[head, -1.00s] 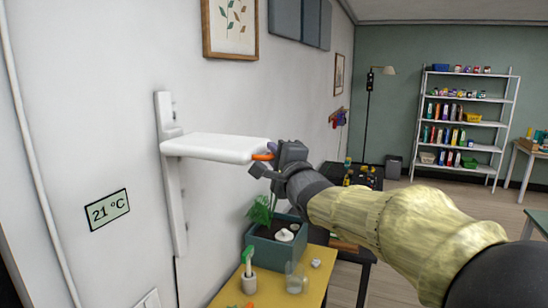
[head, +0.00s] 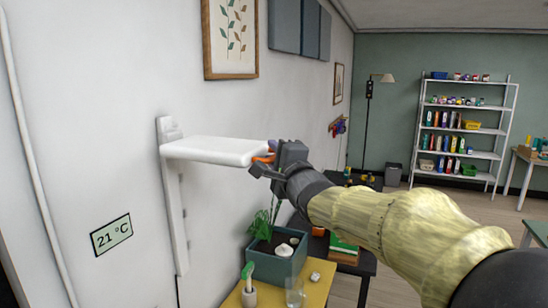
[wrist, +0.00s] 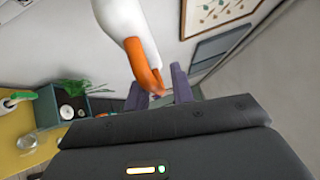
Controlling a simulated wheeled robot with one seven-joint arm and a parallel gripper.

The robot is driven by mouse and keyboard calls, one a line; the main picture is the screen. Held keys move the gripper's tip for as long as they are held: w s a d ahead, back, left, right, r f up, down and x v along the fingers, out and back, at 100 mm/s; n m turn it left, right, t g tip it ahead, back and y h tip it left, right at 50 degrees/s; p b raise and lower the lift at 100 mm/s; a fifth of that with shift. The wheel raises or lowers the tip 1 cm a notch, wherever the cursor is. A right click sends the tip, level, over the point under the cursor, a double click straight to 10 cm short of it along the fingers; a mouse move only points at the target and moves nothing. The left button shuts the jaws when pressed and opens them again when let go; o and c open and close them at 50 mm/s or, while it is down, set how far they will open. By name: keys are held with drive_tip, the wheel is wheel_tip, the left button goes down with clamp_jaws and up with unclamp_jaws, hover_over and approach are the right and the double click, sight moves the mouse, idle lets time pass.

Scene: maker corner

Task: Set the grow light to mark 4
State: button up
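The grow light (head: 215,150) is a flat white bar standing out from a white upright rail (head: 177,215) on the wall, near the rail's top. It has an orange handle (head: 264,158) at its free end. My gripper (head: 266,165) is at this handle and appears shut on it. In the wrist view, the white end of the grow light (wrist: 128,18) and the orange handle (wrist: 146,65) come down to my gripper's fingers (wrist: 157,88), which stand either side of the handle's lower end. The exact contact is partly hidden. No mark numbers are legible on the rail.
A 21 °C display (head: 111,235) hangs left of the rail. A framed print (head: 231,38) is above the light.

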drive_tip(key=shift+s+d+f, duration=0.1)
drive_tip(key=shift+s+d, duration=0.05)
drive_tip(key=shift+s, duration=0.2)
drive_tip(key=p+v, duration=0.3)
drive_tip(key=v, duration=1.3)
drive_tip(key=shift+s, duration=0.3)
drive_tip(key=shift+d, duration=0.15)
